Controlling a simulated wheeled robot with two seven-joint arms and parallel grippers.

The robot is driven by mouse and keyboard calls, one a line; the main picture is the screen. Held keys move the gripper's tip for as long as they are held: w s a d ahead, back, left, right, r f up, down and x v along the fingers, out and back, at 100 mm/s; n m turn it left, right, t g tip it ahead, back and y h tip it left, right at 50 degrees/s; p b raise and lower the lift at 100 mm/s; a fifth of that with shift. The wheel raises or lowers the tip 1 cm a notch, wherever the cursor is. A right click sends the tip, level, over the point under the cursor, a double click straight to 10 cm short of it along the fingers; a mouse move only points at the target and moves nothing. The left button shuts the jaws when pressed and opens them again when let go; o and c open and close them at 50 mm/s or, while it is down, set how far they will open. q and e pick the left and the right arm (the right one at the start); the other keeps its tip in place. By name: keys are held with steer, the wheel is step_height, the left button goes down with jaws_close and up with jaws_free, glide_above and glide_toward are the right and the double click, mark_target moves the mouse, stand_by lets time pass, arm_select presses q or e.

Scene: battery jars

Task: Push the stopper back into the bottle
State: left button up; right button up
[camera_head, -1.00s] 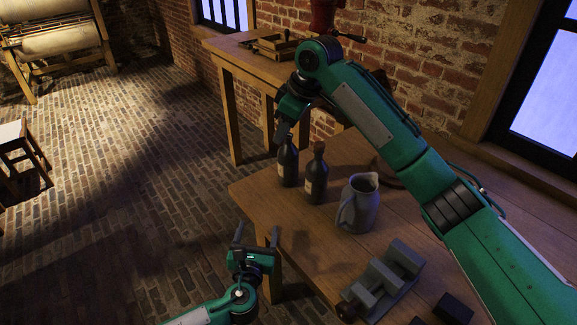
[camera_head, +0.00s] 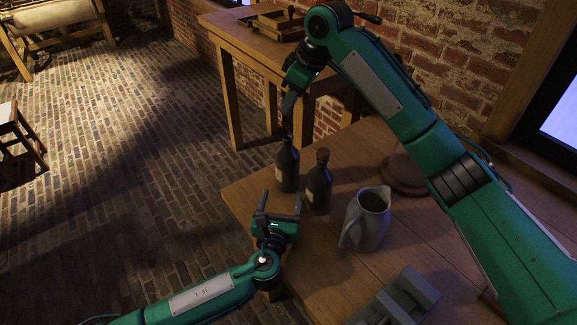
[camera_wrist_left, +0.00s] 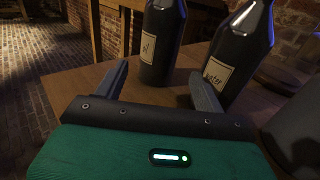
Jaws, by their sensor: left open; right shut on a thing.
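Two dark bottles stand upright near the table's corner. The left one, the oil bottle (camera_head: 287,170), is labelled "oil" in the left wrist view (camera_wrist_left: 163,40). The other, the water bottle (camera_head: 319,190), has a brown stopper (camera_head: 322,155) and also shows in the left wrist view (camera_wrist_left: 240,50). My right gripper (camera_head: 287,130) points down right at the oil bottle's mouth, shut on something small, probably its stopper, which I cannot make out. My left gripper (camera_head: 281,198) is open and low in front of the oil bottle, its fingers pointing towards it, apart from it.
A grey jug (camera_head: 367,218) stands on the table (camera_head: 345,265) right of the bottles. A grey metal fixture (camera_head: 405,295) sits at the front. A round brown object (camera_head: 404,172) is behind the jug. Another wooden table (camera_head: 235,32) stands behind.

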arm_select(q)
steer(key=shift+w, duration=0.5)
arm_select(e)
steer(key=shift+w+f, duration=0.1)
steer(key=shift+w, duration=0.05)
arm_select(q)
steer(key=w, duration=0.3)
steer(key=w+d, duration=0.1)
steer(key=w, duration=0.3)
steer(key=w+d, duration=0.1)
steer(key=w, duration=0.3)
steer(key=c, duration=1.1)
steer(key=shift+a, duration=0.1)
steer(key=shift+c, duration=0.2)
arm_select(e)
glide_above(286, 136)
steer(key=d, duration=0.1)
steer(key=shift+s+d+f, duration=0.1)
steer(key=shift+s+f, duration=0.1)
steer(key=shift+f, duration=1)
steer(key=shift+s+d+f, duration=0.1)
steer(key=shift+s+f, duration=0.05)
steer(key=shift+f, duration=1.05)
steer(key=shift+f, duration=0.1)
steer(key=shift+f, duration=0.8)
arm_select(q)
steer(key=shift+f, duration=0.1)
arm_select(e)
steer(key=shift+f, duration=0.65)
